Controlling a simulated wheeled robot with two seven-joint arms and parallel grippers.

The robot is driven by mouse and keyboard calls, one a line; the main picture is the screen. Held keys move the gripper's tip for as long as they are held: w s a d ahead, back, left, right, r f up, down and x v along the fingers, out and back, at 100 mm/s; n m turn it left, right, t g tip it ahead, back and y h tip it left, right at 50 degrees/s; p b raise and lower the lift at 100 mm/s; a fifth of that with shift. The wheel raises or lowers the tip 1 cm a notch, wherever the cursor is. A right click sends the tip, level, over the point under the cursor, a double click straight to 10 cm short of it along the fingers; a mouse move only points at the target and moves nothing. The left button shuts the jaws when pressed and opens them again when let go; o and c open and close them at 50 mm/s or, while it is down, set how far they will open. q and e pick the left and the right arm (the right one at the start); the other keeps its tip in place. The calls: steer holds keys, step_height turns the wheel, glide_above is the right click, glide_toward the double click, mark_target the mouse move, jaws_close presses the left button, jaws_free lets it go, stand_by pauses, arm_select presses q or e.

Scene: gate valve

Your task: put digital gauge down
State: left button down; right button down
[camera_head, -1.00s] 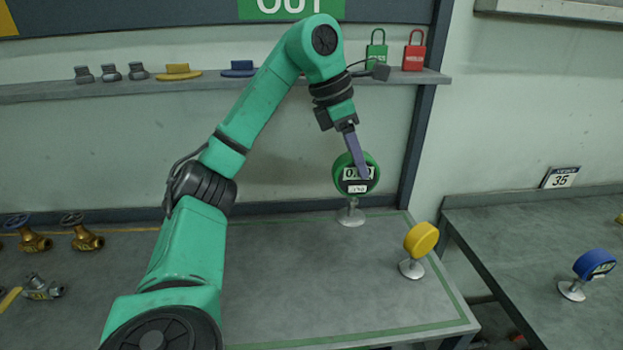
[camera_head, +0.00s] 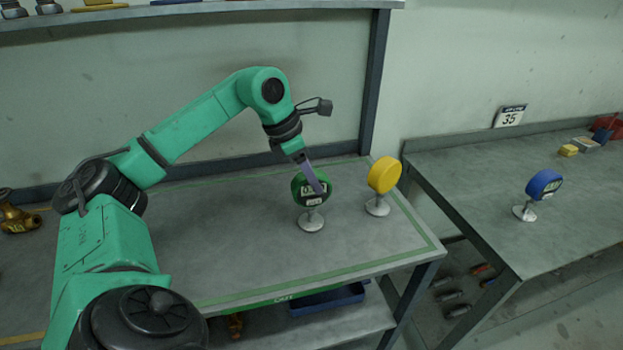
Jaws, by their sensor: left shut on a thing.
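The digital gauge is green and round with a small display (camera_head: 301,189), on a stem with a round silver foot (camera_head: 312,222). My left gripper (camera_head: 316,184) reaches down from the upper left and is shut on the green gauge, its finger lying across the gauge's face. The gauge is upright over the grey bench (camera_head: 240,240), inside the green border line. I cannot tell for sure whether its foot touches the bench top. The finger hides part of the display. My right gripper is not in view.
A yellow gauge (camera_head: 384,174) stands just right of the green one. Brass valves (camera_head: 17,212) sit at far left. The bench left of the green gauge is clear.

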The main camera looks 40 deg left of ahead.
arm_select(q)
steer(key=shift+w+a+f, duration=0.1)
steer(key=shift+c, duration=2.2)
jaws_free()
steer(key=shift+o, duration=0.3)
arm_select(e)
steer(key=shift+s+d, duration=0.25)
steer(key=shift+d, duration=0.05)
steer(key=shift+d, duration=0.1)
arm_select(q)
steer(key=shift+r, duration=0.2)
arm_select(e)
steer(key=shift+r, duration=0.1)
arm_select(q)
steer(key=shift+r, duration=0.25)
steer(key=p+v, duration=0.2)
steer(key=v, duration=0.9)
steer(key=shift+s+r, duration=0.15)
steer(key=shift+s, duration=0.1)
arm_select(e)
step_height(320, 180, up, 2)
